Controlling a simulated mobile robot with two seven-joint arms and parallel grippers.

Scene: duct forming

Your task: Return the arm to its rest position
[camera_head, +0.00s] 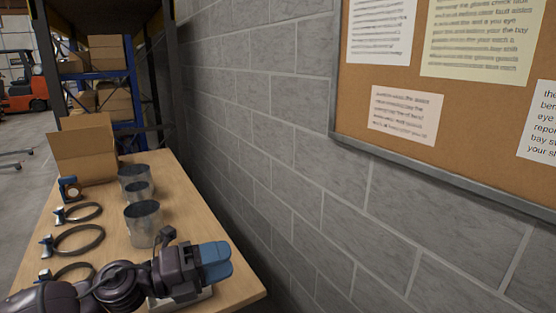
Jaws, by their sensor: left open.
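My left arm (125,285) comes in from the lower left and reaches over the near end of the wooden table (195,210). My left gripper (217,262) has blue fingers that point right, toward the wall. It is open, with nothing seen between the fingers. A light grey flat thing (190,302) shows partly under the gripper, mostly hidden. My right gripper is not in view.
Several grey metal duct pieces (143,224) stand on the table just beyond my gripper. Ring clamps (78,240) lie along the left edge. An open cardboard box (84,150) stands at the far end. A block wall (260,150) runs along the right.

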